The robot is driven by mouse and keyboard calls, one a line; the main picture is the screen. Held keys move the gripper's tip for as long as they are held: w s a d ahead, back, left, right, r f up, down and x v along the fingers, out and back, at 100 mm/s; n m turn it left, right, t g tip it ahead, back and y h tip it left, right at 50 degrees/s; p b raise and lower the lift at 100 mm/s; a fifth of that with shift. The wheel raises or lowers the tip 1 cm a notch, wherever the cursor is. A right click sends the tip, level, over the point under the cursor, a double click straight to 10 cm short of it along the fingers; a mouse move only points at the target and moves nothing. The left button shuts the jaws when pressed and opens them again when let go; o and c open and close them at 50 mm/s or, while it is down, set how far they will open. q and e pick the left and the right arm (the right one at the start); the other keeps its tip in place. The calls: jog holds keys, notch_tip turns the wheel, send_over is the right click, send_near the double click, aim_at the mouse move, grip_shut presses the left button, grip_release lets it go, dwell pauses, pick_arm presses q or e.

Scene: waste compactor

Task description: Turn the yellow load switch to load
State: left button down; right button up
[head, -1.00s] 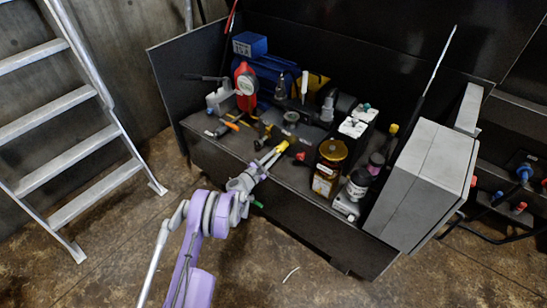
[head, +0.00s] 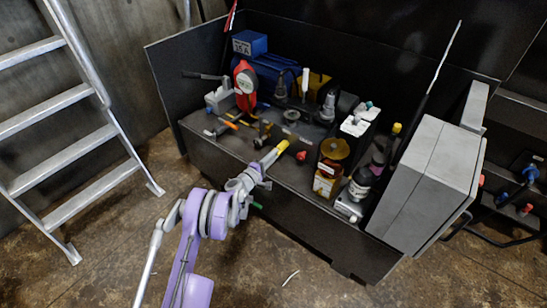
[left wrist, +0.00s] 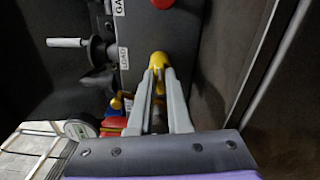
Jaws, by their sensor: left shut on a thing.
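The yellow load switch (head: 282,146) is on the front part of the black compactor unit in the head view. In the left wrist view the yellow switch (left wrist: 158,60) shows at the fingertips, beside a white LOAD label (left wrist: 124,58). My left gripper (head: 272,157) reaches it from the front left and is shut on it. The left wrist view shows the two grey fingers (left wrist: 161,75) on the lower part of the switch, which hide part of it. I cannot tell which position the switch points to. My right gripper is not in view.
A red knob (head: 301,155) sits right of the switch. An amber jar (head: 327,178) and a dark bottle (head: 360,186) stand farther right, before a grey box (head: 425,185). A red gauge unit (head: 245,85) stands back left. A ladder (head: 85,150) leans at left; floor in front is mostly clear.

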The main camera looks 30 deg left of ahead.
pick_arm(q)
jog(key=shift+m, duration=0.9)
jog(key=c, duration=0.9)
grip_release()
jog(key=shift+o, duration=0.2)
jog(key=s+p, duration=0.2)
jog(key=s, duration=0.9)
jog(key=shift+a, duration=0.45)
jog(key=shift+w, duration=0.1)
